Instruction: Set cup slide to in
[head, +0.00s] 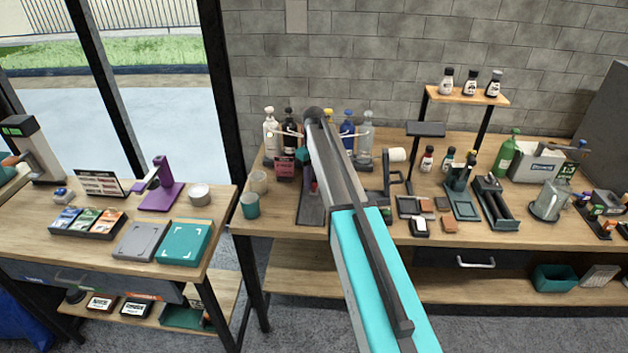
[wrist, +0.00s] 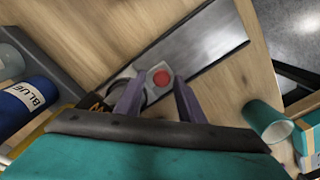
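What looks like the cup slide is a long grey metal plate (wrist: 205,42) on the wooden table in the wrist view. A pale block with a red round top (wrist: 160,77) sits at its near end. In the head view part of the dark plate (head: 311,208) shows beside my arm, which hides the rest. My gripper (wrist: 158,97) has its two purple fingers apart, with the red-topped block showing between and just beyond their tips. I cannot tell whether they touch it.
A blue-labelled bottle (wrist: 28,108) is at left. Several bottles stand behind the plate.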

